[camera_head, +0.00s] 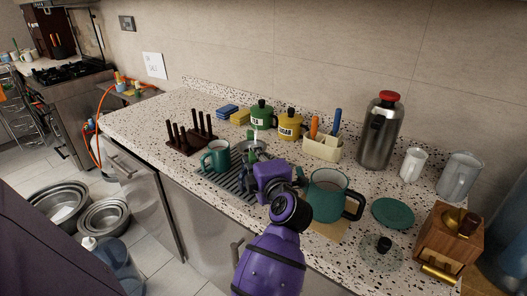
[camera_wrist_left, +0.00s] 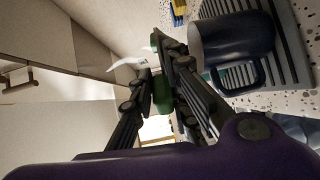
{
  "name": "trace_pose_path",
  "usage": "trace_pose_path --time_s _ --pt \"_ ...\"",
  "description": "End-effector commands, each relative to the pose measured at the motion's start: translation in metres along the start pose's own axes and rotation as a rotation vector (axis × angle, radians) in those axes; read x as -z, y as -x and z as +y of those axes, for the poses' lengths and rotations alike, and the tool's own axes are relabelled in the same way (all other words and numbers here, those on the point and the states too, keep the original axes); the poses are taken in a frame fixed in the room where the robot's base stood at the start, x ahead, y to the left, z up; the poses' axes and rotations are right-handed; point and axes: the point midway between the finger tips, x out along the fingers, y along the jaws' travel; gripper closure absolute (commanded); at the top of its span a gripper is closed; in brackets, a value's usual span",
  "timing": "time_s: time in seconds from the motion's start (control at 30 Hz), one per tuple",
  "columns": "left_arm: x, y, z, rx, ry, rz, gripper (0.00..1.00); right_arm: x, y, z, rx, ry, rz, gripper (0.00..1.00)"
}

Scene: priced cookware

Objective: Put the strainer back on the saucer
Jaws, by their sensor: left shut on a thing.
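My left gripper (camera_head: 272,178) reaches over the drying rack from the front. The pale thin piece also shows upright beyond the gripper in the head view (camera_head: 255,132). A flat teal disc (camera_head: 393,213), saucer-like, lies bare on the right. My right gripper is out of view.
A teal mug (camera_head: 215,157) stands on the ridged rack (camera_head: 228,178), left of the gripper. A big teal pot (camera_head: 328,196) is close on its right. Green and yellow canisters (camera_head: 289,123), a utensil holder (camera_head: 321,146) and a steel flask (camera_head: 380,132) stand behind. A wooden grinder (camera_head: 449,238) is far right.

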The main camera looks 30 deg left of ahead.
Motion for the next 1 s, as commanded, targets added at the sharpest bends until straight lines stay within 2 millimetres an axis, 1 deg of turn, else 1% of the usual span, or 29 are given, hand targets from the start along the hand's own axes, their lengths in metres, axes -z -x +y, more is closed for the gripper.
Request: trace_pose_path --time_s 0.03,0.2,0.3,0.53,0.57,0.67,0.7,1.0 --pt "0.0 -0.002 -0.01 0.004 -0.004 0.0 1.0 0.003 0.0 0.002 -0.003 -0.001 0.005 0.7" --pt "0.0 -0.006 -0.024 0.001 -0.001 -0.001 1.0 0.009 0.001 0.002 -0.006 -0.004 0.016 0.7" --pt "0.0 -0.007 -0.027 0.001 0.001 -0.002 1.0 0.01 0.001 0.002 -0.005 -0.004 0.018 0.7" --pt "0.0 -0.007 -0.028 0.001 0.001 -0.001 1.0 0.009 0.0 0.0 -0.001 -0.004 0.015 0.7" --pt "0.0 -0.007 -0.028 0.001 0.001 -0.001 0.81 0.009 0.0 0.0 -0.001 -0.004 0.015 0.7" --pt "0.0 -0.007 -0.028 0.001 0.0 -0.001 0.68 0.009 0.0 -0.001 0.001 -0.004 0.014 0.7" --pt "0.0 -0.007 -0.028 0.001 0.0 -0.001 0.65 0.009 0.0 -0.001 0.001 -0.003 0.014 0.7" --pt "0.0 -0.007 -0.029 0.002 0.0 -0.001 0.65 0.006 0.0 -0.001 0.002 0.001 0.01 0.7"
